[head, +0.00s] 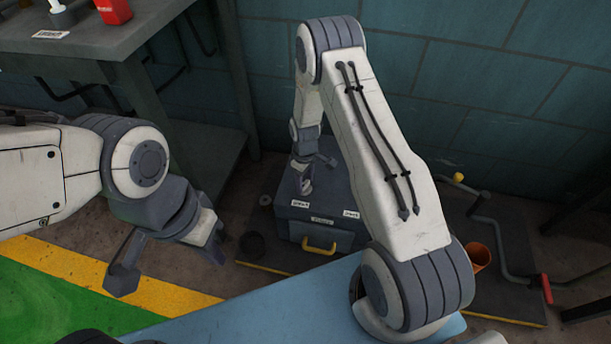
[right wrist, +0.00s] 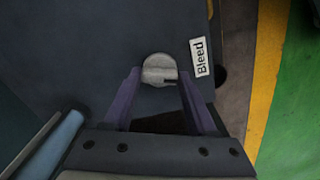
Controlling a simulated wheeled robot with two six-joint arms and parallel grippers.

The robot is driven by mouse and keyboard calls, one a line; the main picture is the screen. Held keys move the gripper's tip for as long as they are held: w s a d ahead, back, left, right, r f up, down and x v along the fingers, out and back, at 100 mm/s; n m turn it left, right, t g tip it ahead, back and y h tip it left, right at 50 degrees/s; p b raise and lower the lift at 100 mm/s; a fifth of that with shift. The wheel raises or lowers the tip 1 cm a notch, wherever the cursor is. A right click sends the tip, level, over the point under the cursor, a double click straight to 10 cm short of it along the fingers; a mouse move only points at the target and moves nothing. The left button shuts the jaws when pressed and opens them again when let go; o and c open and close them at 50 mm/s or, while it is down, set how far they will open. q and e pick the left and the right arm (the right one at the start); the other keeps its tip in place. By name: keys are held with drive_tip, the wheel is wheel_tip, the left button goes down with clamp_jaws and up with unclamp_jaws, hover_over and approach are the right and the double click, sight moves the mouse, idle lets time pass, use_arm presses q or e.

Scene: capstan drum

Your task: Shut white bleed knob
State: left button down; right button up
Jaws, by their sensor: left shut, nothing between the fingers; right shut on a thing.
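The white bleed knob (right wrist: 160,66) is round and pale, with a dark slot at its right side, beside a label reading "Bleed" (right wrist: 202,57) in the right wrist view. My right gripper (right wrist: 158,80) is shut on it, one finger at each side. My left gripper (head: 168,264) is shut and empty, above the floor left of the box.
The box has a yellow handle (head: 319,245) in front and several white labels. A crank with a red grip (head: 547,289) and an orange cup (head: 480,257) are at the right. A workbench (head: 100,42) stands at the upper left. A blue surface (head: 250,308) lies in front.

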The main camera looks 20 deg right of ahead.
sight(305, 184)
drive_tip(key=shift+n+p, duration=1.1)
drive_tip(key=shift+n, duration=1.1)
drive_tip(key=o, duration=1.4)
drive_tip(key=shift+a, duration=0.1)
drive_tip(key=shift+c, duration=0.2)
wheel_tip(305, 184, up, 10)
drive_tip(key=p, duration=0.3)
drive_tip(key=shift+r+p, duration=0.25)
drive_tip(key=shift+p, duration=0.05)
